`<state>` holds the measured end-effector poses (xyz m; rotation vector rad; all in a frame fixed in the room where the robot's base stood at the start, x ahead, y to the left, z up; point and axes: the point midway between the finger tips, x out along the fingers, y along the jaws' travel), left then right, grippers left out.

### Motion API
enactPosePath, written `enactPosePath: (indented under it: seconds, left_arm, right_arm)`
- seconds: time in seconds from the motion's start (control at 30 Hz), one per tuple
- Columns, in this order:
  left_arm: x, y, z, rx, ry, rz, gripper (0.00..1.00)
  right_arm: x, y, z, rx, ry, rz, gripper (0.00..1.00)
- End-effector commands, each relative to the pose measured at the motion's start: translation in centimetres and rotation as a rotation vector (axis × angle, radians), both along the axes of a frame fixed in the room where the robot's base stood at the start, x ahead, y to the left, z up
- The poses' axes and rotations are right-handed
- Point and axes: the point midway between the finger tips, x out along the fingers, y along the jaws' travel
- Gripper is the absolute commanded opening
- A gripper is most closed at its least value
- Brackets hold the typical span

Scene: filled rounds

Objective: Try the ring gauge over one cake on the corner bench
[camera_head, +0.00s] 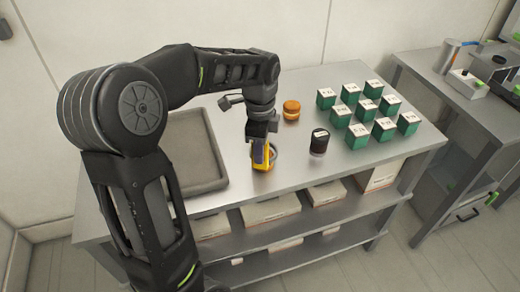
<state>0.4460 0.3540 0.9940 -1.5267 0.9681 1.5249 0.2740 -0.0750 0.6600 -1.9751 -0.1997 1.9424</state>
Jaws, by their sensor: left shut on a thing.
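My left gripper (261,143) reaches down over the front middle of the steel bench (340,185). It is shut on the ring gauge (271,160), which looks like a yellow piece with a pale ring, low over or touching the bench top; I cannot tell which. The gripper hides part of it. An orange round cake (291,110) sits on the bench behind and to the right of the gripper, apart from it. My right gripper is not in view.
A dark labelled jar (319,142) stands to the right of the gripper. Several green labelled boxes (357,136) stand in rows at the right. An empty grey tray (217,160) lies at the left. Boxes (270,209) fill the shelf below. Another bench (440,90) stands at right.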

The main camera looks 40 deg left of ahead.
Motion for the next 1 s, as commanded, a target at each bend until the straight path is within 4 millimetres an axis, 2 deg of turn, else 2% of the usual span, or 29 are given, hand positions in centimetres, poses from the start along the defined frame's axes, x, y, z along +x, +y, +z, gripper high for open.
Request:
enactPosePath:
  seconds: [1.0]
  left_arm:
    - [0.0,0.0,-2.1,0.0,0.001,0.0,0.0]
  right_arm:
    - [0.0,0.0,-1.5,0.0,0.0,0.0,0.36]
